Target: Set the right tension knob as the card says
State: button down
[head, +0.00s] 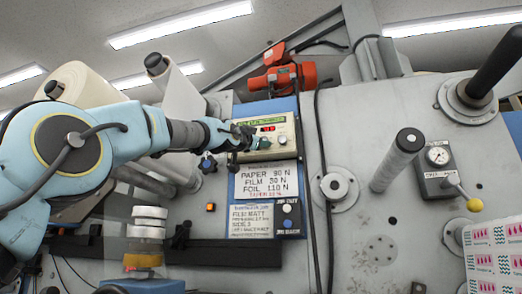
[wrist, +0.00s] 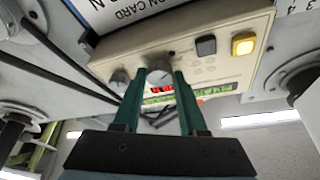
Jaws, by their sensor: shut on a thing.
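The cream tension control box (head: 287,125) hangs on the machine's face, with a red-lit display whose digits I cannot read. In the wrist view my gripper (wrist: 159,76) has its two green fingers closed around a round grey knob (wrist: 159,70) on the box (wrist: 130,46). A second, smaller-looking knob (wrist: 120,79) stands beside it on the left, untouched. In the head view my gripper (head: 250,138) covers part of the panel. The white card (head: 264,182) below reads PAPER 90 N, FILM 30 N, FOIL 110 N, with a red taper line. The knob's pointer is not readable.
A sheet (head: 252,220) under the card reads FILM MATT. In the wrist view a black button (wrist: 206,45) and a lit yellow button (wrist: 243,45) sit near the held knob. A black cable (head: 321,165) runs down right of the box. A grey roller (head: 398,160) juts out farther right.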

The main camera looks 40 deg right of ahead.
jog(key=shift+w+a+r+m+g+y+p, duration=0.15)
jog(key=shift+m+g+p, duration=0.55)
jog(key=shift+m, duration=1.1)
jog(key=shift+d+r+m+g+y+p, duration=0.2)
jog(key=shift+m+g+p, duration=0.5)
jog(key=shift+m, duration=1.1)
jog(key=shift+w+a+r+m+g+y+p, duration=0.2)
jog(key=shift+m+g+p, duration=0.5)
jog(key=shift+m, duration=1.1)
jog(key=shift+s+f, duration=0.1)
jog(key=shift+f, duration=0.1)
jog(key=shift+c, duration=2.2)
grip_release()
